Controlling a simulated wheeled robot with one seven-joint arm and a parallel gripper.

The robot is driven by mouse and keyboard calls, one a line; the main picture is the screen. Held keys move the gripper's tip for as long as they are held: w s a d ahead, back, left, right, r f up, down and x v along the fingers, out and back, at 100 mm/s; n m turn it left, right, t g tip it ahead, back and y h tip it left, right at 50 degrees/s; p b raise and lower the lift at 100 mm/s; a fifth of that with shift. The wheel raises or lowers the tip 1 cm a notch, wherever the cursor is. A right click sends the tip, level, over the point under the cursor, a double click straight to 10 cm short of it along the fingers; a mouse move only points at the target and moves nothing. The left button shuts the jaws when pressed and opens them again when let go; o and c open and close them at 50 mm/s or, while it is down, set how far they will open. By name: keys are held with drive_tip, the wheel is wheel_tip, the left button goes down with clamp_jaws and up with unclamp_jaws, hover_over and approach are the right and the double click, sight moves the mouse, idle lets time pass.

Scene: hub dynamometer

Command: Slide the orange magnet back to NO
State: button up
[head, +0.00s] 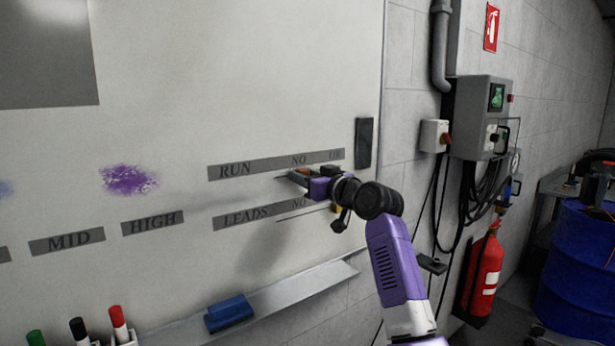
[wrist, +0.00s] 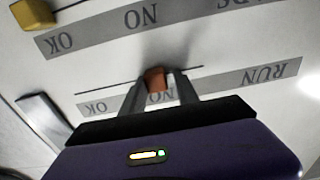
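The orange magnet (wrist: 154,79) sits on the whiteboard at the thin track line of the RUN row, beside that row's NO label (wrist: 160,97), which my fingers partly hide. In the head view only a small piece of the magnet (head: 304,171) shows. My gripper (wrist: 155,84) has one finger on each side of the magnet, and both fingertips appear to touch it. The RUN row's OK label (wrist: 95,107) lies left of the magnet in the upside-down wrist view. A yellow magnet (wrist: 33,14) sits by the LEADS row's OK label (wrist: 60,42).
A black block (head: 364,143) is on the board's right edge. A tray (head: 290,292) below holds a blue eraser (head: 229,313), with markers (head: 119,322) to the left. A wall control box (head: 484,117) and red extinguisher (head: 482,274) stand to the right.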

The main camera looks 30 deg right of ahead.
drive_tip(key=shift+o, duration=0.8)
drive_tip(key=shift+a, duration=0.1)
drive_tip(key=s+b, duration=0.2)
drive_tip(key=s, duration=0.6)
drive_tip(key=shift+d, duration=0.2)
drive_tip(key=shift+w, duration=0.1)
